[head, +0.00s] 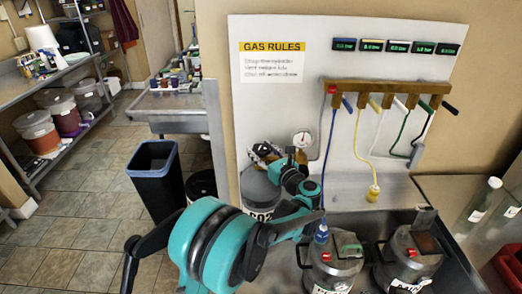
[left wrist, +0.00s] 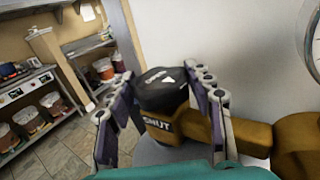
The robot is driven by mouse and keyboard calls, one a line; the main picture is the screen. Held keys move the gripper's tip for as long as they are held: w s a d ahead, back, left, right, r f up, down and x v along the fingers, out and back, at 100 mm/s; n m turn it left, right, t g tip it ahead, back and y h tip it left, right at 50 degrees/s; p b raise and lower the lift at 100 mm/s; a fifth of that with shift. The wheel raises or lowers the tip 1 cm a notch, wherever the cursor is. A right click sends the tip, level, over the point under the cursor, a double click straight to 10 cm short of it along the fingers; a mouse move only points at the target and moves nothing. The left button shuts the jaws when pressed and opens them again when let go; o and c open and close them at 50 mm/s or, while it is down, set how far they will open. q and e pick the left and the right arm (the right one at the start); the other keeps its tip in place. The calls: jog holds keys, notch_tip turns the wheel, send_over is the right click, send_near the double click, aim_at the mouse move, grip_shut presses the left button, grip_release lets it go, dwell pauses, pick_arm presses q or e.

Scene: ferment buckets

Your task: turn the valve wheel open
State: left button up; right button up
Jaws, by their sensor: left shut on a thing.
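The valve wheel (left wrist: 160,88) is a dark, faceted knob with a white arrow and small lettering, seen in the left wrist view. It sits on a brass valve body (left wrist: 165,130) marked "SHUT". My left gripper (left wrist: 158,78) is shut on the wheel, with one finger on each side. In the head view my left gripper (head: 264,152) is at the top of the grey gas cylinder (head: 258,192), beside a round gauge (head: 302,139). The wheel cannot be made out there. My right gripper is not in view.
A wall board (head: 270,110) carries a "GAS RULES" sign and a brass manifold (head: 385,90) with coloured levers and hoses. Lidded steel kegs (head: 335,265) stand at the front right. A dark bin (head: 157,173) stands left of the cylinder. The tiled floor (head: 80,220) at left is clear.

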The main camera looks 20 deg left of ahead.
pick_arm(q)
jog(key=shift+n+g+y, duration=0.5)
jog(key=shift+g, duration=0.1)
jog(key=o, duration=1.2)
jog(key=shift+c, duration=0.2)
jog(key=v, duration=1.1)
jog(key=shift+s+d, duration=0.15)
jog(key=shift+d, duration=0.25)
